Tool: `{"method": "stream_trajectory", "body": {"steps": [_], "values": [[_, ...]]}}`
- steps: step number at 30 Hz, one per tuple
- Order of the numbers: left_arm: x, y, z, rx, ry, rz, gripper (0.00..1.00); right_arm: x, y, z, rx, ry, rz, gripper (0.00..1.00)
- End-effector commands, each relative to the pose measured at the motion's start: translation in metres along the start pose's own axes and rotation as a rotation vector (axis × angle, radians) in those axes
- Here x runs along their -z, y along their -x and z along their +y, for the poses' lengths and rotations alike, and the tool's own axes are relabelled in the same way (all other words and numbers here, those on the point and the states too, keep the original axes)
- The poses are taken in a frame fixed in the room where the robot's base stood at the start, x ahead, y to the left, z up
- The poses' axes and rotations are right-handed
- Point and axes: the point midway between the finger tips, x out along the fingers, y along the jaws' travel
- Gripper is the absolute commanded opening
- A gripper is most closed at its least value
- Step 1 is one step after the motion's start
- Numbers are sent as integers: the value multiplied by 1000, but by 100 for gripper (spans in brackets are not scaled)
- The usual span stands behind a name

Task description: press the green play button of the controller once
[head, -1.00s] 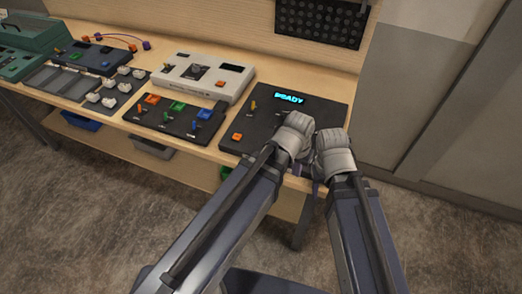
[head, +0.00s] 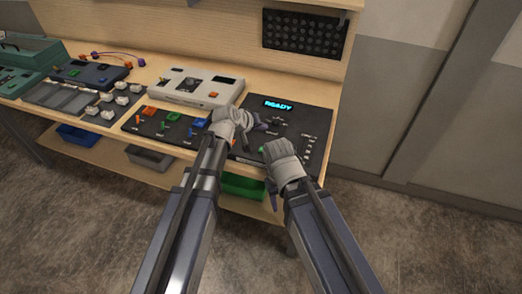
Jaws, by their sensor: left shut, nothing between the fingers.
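The controller (head: 318,122) is a dark console with a lit blue READY display (head: 279,105), at the right end of the workbench in the head view. A small patch of green, likely the green play button (head: 262,149), shows at the controller's front, just left of my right gripper and partly hidden. My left gripper (head: 256,122) is shut and empty over the controller's left part, hiding the controls beneath it. My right gripper (head: 276,152) is over the controller's front edge. Its fingers are hidden, so I cannot tell whether it is open.
Left of the controller on the bench (head: 136,76) are a dark panel with coloured switches (head: 160,126), a pale grey console (head: 210,92) and a parts tray (head: 60,97). A green bin (head: 243,187) sits on the shelf below. A perforated black panel (head: 300,34) hangs behind.

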Motion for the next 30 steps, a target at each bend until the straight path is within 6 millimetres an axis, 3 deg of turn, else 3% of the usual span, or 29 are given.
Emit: {"method": "stream_trajectory", "body": {"steps": [11, 24, 30], "values": [[-9, -12, -9, 1, -1, -1, 0, 1, -17, -2, 0, 0, 0, 50], [-38, -52, -38, 1, -2, -1, 0, 4, -74, -7, 0, -2, 0, 50], [-45, -62, -45, 1, -2, -1, 0, 5, -88, -8, 0, -1, 0, 50]]}}
